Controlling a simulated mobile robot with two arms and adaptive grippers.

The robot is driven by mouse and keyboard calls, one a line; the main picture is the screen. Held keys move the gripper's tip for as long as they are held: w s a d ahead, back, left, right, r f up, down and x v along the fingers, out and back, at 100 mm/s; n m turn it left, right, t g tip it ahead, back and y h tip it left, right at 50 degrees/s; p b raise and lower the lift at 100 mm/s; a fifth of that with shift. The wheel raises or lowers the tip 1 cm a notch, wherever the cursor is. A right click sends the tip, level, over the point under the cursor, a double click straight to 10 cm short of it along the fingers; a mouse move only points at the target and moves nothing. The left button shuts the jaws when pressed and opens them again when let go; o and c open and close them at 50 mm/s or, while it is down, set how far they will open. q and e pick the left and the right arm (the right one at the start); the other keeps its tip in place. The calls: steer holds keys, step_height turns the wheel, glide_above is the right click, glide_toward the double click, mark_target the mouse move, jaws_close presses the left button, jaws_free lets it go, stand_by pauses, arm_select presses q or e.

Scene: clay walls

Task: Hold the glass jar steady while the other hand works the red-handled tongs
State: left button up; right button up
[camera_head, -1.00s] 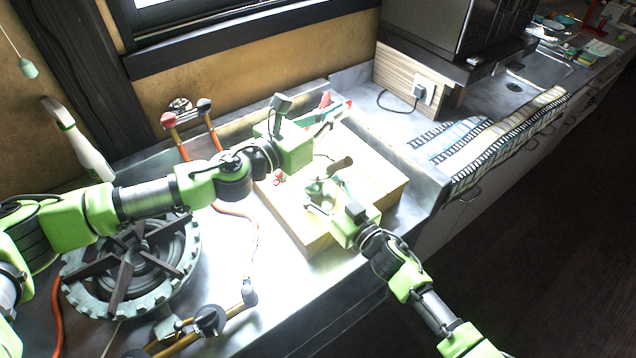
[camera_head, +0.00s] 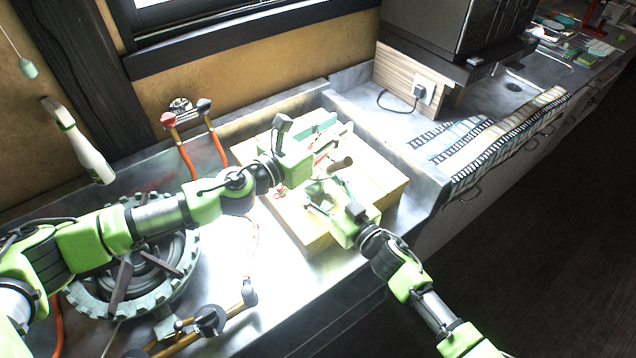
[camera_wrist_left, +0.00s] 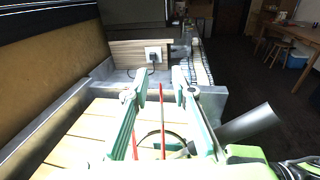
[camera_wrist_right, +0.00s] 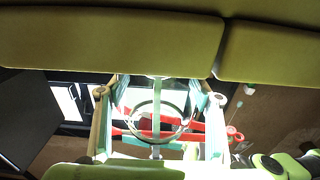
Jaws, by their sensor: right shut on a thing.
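The glass jar (camera_head: 322,188) is clear and hard to make out against the wooden board. My right gripper (camera_head: 316,194) is shut on it, low over the board. In the right wrist view its round rim (camera_wrist_right: 157,103) shows between the two fingers. The red-handled tongs (camera_head: 321,158) lie near the jar; their red arms (camera_wrist_left: 162,128) show between my left fingers in the left wrist view. They also cross behind the jar in the right wrist view (camera_wrist_right: 205,127). My left gripper (camera_head: 343,123) is above the board, its fingers wide apart around the tongs, not visibly pressing on both arms.
The wooden board (camera_head: 388,178) lies on the metal counter. A brown cylinder (camera_head: 341,163) is close beside the jar. Film-like strips (camera_head: 510,133) lie at right.

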arm_select(q)
steer(key=shift+s+a, duration=0.1)
steer(key=v, duration=1.1)
steer(key=shift+s+a, duration=0.25)
steer(key=shift+s, duration=0.05)
